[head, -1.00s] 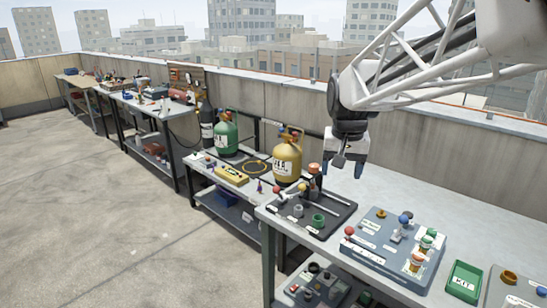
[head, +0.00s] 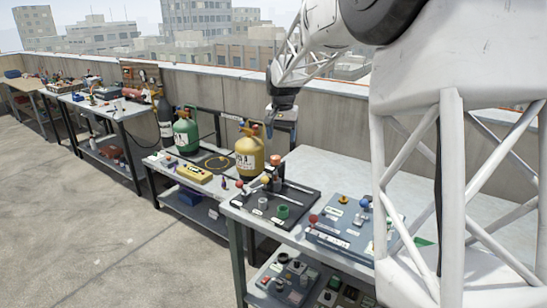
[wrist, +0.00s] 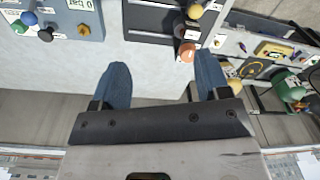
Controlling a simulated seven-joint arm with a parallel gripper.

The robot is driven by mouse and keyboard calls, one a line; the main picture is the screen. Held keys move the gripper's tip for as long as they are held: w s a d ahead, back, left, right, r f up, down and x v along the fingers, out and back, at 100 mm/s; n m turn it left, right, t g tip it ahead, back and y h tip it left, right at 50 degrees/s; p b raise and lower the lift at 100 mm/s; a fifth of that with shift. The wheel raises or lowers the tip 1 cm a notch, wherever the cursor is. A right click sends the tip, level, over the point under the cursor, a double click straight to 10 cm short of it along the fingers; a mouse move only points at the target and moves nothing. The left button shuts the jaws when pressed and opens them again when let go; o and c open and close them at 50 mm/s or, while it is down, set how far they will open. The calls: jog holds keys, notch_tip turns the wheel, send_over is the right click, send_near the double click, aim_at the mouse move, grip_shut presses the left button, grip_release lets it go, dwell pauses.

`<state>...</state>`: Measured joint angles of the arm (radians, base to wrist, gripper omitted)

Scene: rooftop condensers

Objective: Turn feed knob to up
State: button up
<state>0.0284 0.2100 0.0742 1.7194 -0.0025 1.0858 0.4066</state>
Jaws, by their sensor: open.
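The blue-grey control panel (head: 350,222) lies on the near bench, partly hidden behind my arm. It carries a red ball knob (head: 313,218), a blue ball knob (head: 363,203) and an orange knob (head: 343,199). Its labels are too small to read, so I cannot tell which control is the feed knob. A corner of the panel with knobs shows in the wrist view (wrist: 62,14). My gripper (head: 270,130) is up by the parapet wall, beyond and left of the panel. In the wrist view its blue fingers (wrist: 162,68) are spread with nothing between them.
A dark tray (head: 280,202) with knobs and fittings lies left of the panel. A yellow cylinder (head: 249,155) and a green cylinder (head: 186,133) stand on the lower bench. Other panels (head: 290,280) sit on the shelf below. The bench top behind the tray is bare.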

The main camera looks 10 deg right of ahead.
jog(key=m, duration=0.1)
send_over(275, 157)
jog(key=shift+g, duration=0.3)
notch_tip(275, 157, down, 8)
jog(key=shift+w+d+r, duration=0.1)
jog(key=shift+r, duration=0.05)
jog(key=shift+f, duration=3.95)
jog(key=c, duration=0.9)
